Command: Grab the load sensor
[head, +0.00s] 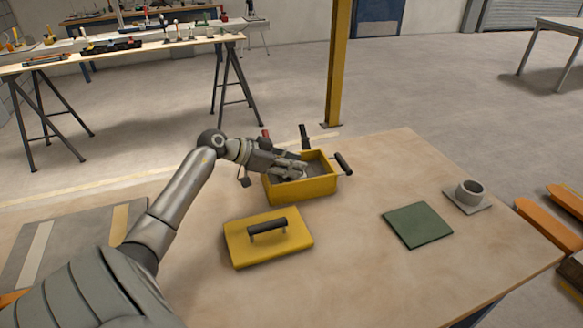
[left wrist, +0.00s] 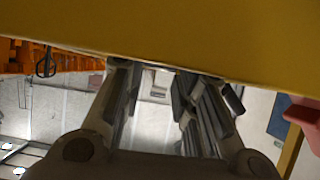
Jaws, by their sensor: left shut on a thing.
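The yellow open box (head: 300,190), filled with grey material, stands on the table with dark handles at its sides. My left gripper (head: 301,172) reaches into it from the left, with its fingers low over the grey filling. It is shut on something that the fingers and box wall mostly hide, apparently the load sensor. In the left wrist view the yellow wall (left wrist: 160,35) fills the top, and my left gripper's fingers (left wrist: 165,80) reach up to its edge. The held thing is not clear there. My right gripper is not in view.
A yellow lid (head: 285,248) with a black handle lies in front of the box. A green mat (head: 417,225) and a grey cup on a small plate (head: 480,207) are to the right. A yellow post (head: 338,65) stands behind the table. The right front tabletop is clear.

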